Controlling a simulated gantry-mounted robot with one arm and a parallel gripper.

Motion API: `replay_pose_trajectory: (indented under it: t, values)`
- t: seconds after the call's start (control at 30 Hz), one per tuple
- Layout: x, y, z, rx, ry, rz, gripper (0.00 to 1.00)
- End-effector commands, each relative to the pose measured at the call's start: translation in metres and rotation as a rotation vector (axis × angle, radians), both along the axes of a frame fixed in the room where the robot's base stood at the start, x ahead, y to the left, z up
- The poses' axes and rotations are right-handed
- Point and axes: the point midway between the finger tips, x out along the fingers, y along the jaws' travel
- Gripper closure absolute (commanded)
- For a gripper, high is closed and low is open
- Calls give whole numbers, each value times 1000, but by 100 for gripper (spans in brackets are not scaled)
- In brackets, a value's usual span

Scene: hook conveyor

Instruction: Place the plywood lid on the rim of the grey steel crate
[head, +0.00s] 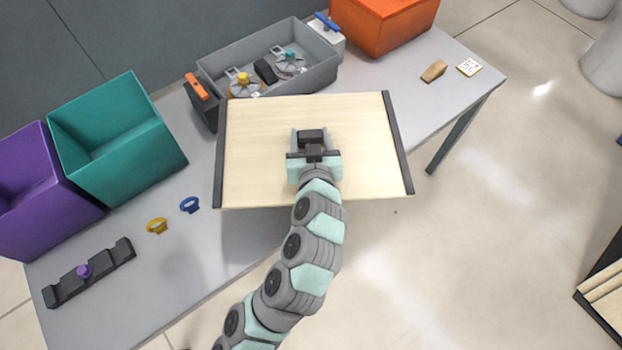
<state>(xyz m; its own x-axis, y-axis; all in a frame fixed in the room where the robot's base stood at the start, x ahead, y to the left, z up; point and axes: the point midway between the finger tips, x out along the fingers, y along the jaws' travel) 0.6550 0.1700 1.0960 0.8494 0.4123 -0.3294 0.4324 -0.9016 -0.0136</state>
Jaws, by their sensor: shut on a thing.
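The plywood lid (262,150) is a pale wooden panel with dark strips along its left and right edges. My gripper (312,138) is shut on a dark handle at the middle of the lid. The lid appears held above the table, its near edge reaching past the table's front edge. The grey steel crate (222,68) stands behind the lid at the back of the table. It is open on top, with several parts inside, including pieces with a yellow and a teal knob. The lid hides part of the table and may overlap the crate's near side in this view.
A dark block with an orange handle (196,88) and a pale block with a blue handle (327,22) flank the crate. Orange (392,28), teal (130,150) and purple (40,200) bins stand around. Blue (189,205) and yellow (157,226) rings lie at front left.

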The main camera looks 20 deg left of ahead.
Motion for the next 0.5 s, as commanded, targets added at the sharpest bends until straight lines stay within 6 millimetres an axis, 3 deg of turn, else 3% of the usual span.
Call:
replay_pose_trajectory:
  t: [0.03, 0.2, 0.5]
  values:
    - [3, 13, -17, 1, -13, 30, 100]
    - [1, 48, -30, -8, -8, 115, 100]
    - [-3, 72, -40, -18, 3, 176, 100]
